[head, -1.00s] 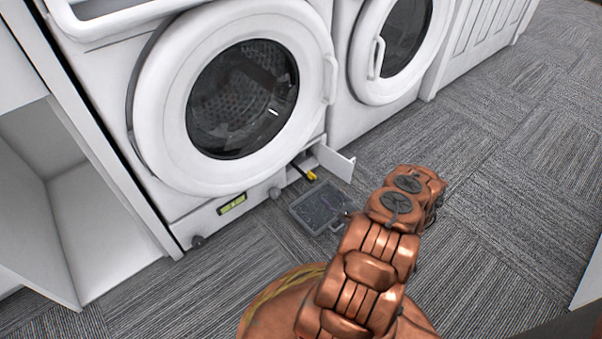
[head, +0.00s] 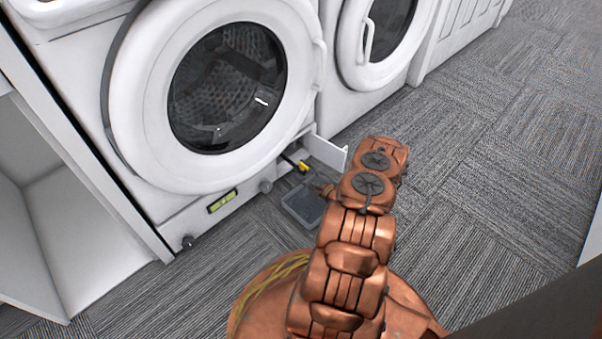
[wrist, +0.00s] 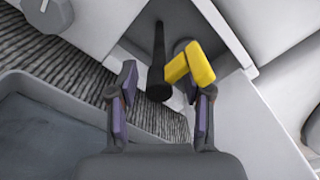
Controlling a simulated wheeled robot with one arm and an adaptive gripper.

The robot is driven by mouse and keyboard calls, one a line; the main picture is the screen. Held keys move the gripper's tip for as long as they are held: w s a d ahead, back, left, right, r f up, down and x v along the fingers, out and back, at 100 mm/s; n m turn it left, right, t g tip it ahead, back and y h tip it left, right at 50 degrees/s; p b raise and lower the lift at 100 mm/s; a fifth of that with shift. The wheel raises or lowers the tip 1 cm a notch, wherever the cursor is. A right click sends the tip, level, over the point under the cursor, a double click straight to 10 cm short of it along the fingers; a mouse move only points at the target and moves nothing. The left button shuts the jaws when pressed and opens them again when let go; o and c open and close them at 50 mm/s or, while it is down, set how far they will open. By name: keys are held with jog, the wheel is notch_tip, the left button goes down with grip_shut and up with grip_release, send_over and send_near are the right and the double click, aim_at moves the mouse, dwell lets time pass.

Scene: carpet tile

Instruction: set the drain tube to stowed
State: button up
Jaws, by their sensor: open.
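The drain tube (wrist: 157,62) is a black tube with a dark end. In the wrist view it hangs out of the open compartment low on the washer, in front of and between my fingers. A yellow piece (wrist: 190,63) sits just right of it, near my right finger; it also shows in the head view (head: 303,167). The tube shows in the head view as a short dark line (head: 288,160). My gripper (wrist: 160,105) is open, with nothing clearly held. In the head view my arm mostly hides the gripper.
A grey tray (head: 302,207) lies on the carpet below the compartment; it fills the lower left of the wrist view. The small white door (head: 326,153) stands open to the right. A knob (head: 266,186) is left of the opening. Free carpet lies to the right.

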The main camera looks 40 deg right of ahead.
jog(key=shift+c, duration=0.2)
jog(key=shift+a, duration=0.1)
jog(key=c, duration=0.8)
grip_shut()
jog(key=shift+w+a+f, duration=0.1)
jog(key=shift+a, duration=0.05)
